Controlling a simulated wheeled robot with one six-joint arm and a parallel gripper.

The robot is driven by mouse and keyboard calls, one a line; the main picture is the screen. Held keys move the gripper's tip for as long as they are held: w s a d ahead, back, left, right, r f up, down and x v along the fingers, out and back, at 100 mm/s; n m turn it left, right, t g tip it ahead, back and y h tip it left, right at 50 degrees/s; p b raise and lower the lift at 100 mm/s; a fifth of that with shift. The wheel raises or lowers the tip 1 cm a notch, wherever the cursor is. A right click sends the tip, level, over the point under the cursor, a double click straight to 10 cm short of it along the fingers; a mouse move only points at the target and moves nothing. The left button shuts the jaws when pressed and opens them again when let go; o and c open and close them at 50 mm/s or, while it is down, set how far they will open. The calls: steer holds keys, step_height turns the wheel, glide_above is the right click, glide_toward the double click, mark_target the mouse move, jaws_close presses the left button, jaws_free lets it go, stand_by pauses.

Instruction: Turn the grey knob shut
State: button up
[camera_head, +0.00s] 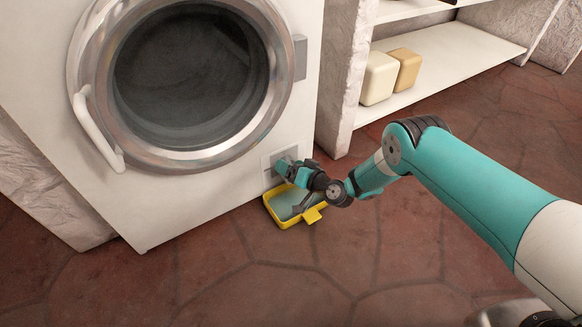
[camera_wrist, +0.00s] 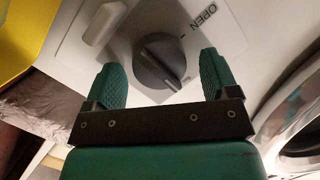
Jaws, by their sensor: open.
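The grey knob (camera_wrist: 158,62) shows in the wrist view on a pale panel, with the word "OPEN" printed near it. It is round with a raised grip bar across it. My gripper (camera_wrist: 161,72) is open, with one green finger on each side of the knob's lower part. I cannot tell whether the fingers touch it. In the head view my gripper (camera_head: 284,168) is at the small panel low on the front of the white washing machine (camera_head: 190,190). The knob is hidden there behind the gripper.
A yellow tray (camera_head: 283,222) with water-like contents lies on the floor right below my gripper. A pale raised piece (camera_wrist: 104,22) sits beside the knob. The round door (camera_head: 190,75) is closed. Shelves with two containers (camera_head: 380,78) stand to the right. The tiled floor in front is clear.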

steer(key=shift+d, duration=0.1)
steer(key=shift+s+d+r+p, duration=0.15)
steer(key=shift+s+d+p, duration=0.1)
steer(key=shift+p, duration=0.15)
steer(key=p+v, duration=1.2)
steer(key=v, duration=0.4)
steer(key=shift+s, duration=0.25)
steer(key=shift+d+r, duration=0.1)
steer(key=shift+d, duration=0.05)
